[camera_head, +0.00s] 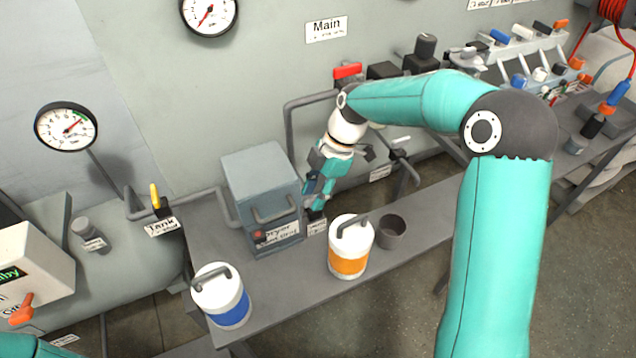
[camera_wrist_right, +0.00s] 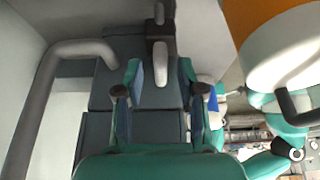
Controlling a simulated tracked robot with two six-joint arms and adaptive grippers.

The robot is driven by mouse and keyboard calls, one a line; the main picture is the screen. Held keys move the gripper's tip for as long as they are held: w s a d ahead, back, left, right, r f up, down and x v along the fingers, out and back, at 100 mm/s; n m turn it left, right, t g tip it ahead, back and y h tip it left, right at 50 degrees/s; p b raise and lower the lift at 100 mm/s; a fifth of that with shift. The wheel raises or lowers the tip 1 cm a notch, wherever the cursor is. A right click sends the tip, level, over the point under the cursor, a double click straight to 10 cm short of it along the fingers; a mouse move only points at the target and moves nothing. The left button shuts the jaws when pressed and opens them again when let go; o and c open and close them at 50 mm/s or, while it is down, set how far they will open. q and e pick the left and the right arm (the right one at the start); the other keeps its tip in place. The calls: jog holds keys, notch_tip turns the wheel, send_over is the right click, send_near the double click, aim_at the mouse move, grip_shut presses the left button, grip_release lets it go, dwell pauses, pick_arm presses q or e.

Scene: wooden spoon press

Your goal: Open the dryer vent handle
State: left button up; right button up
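The grey dryer box (camera_head: 262,180) stands on the bench against the wall, with a bar handle, a red knob and a label on its front. My right gripper (camera_head: 318,200) points down just right of the box, above a small label (camera_head: 317,228) too blurred to read. In the right wrist view my right gripper (camera_wrist_right: 160,95) is open, its two fingers apart. A light grey lever handle (camera_wrist_right: 160,62) on a dark mount shows between and ahead of the fingertips; I cannot tell whether they touch it. In the head view the gripper mostly hides this handle. My left gripper is out of view.
An orange-banded canister (camera_head: 348,262), a dark cup (camera_head: 391,232) and a blue-banded canister (camera_head: 222,298) stand on the bench (camera_head: 300,297). A grey pipe (camera_head: 289,130) runs beside the right gripper. A red valve handle (camera_head: 347,71) sits above it.

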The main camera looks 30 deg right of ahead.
jog(key=v, duration=1.1)
jog(key=shift+d+r, duration=0.15)
jog(key=shift+r, duration=0.25)
